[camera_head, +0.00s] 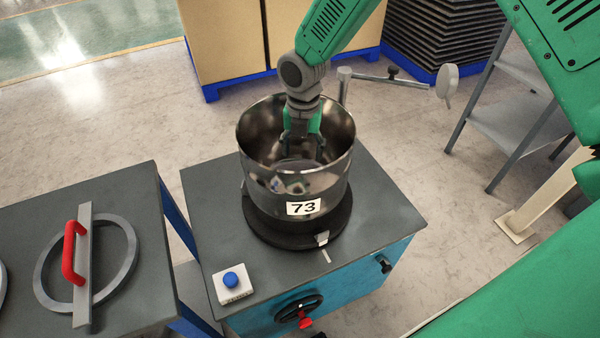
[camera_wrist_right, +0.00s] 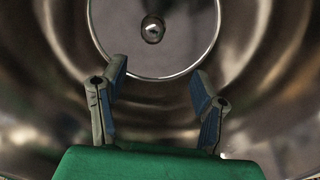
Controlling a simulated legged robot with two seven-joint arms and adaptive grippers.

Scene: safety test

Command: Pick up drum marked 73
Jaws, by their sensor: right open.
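The drum marked 73 (camera_head: 328,186) is a shiny steel open-topped bowl with a white "73" label on its front. It stands upright on a round black base (camera_head: 265,228) on the dark machine top. My right gripper (camera_head: 300,150) reaches down from above into the drum's open mouth. In the right wrist view the two fingers of my right gripper (camera_wrist_right: 158,95) are spread apart with nothing between them. The drum's inner wall (camera_wrist_right: 265,75) surrounds them, and a round disc with a central knob (camera_wrist_right: 152,30) lies ahead. My left gripper is not in view.
The machine top (camera_head: 205,205) carries a blue button box (camera_head: 232,284) at its front left. A side table (camera_head: 130,190) holds a ring and red-handled bar (camera_head: 75,255). A jointed grey arm (camera_head: 395,80) extends behind the drum. A metal rack (camera_head: 515,115) stands right.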

